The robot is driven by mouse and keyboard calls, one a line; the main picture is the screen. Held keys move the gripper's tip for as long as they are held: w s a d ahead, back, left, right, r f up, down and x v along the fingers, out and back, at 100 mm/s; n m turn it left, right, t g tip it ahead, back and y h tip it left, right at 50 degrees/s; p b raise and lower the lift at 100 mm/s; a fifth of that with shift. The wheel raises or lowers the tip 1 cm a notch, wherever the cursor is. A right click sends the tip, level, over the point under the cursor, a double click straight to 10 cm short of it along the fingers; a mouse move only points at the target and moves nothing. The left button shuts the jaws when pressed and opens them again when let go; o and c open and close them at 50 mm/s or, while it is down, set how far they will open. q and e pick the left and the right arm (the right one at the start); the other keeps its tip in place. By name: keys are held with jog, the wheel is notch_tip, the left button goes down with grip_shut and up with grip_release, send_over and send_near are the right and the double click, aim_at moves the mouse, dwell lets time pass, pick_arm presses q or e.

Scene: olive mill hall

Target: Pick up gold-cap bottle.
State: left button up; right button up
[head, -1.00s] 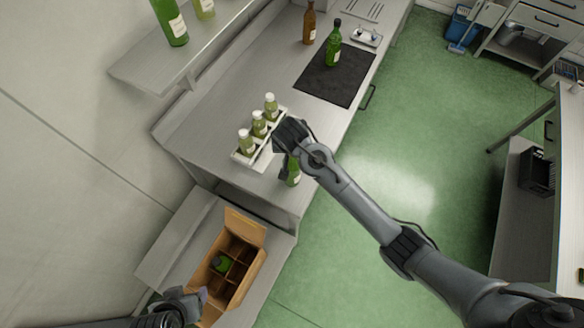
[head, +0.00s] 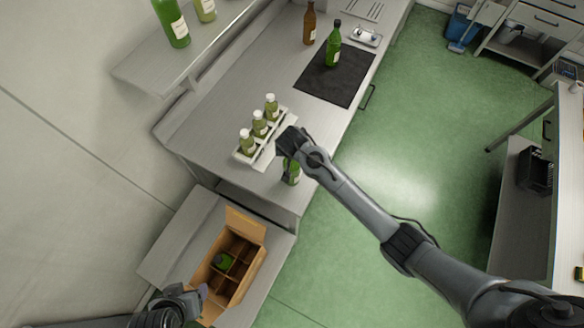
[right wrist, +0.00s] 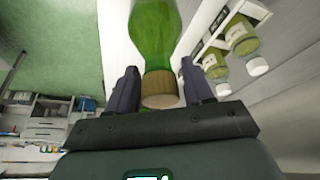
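The gold-cap bottle (right wrist: 160,88) is green glass with a gold cap; its cap sits between the fingers of my right gripper (right wrist: 160,84) in the right wrist view. The fingers lie close along both sides of the cap; whether they press on it is unclear. In the head view the bottle (head: 293,174) shows below my right gripper (head: 287,154), near the counter's front edge, with its top hidden by the gripper. My left gripper (head: 201,299) is at the lower left beside the carton, partly out of clear view.
A white rack (head: 245,156) with several white-capped bottles stands just left of the right gripper. An open divided carton (head: 256,270) holds a green item (head: 222,262). A dark mat (head: 318,82) bears a green bottle (head: 333,48); a brown bottle (head: 309,25) stands beside it.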

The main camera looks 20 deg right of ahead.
jog(key=c, duration=0.7)
jog(key=shift+r, duration=0.1)
jog(key=shift+c, duration=0.8)
jog(key=shift+r, duration=0.1)
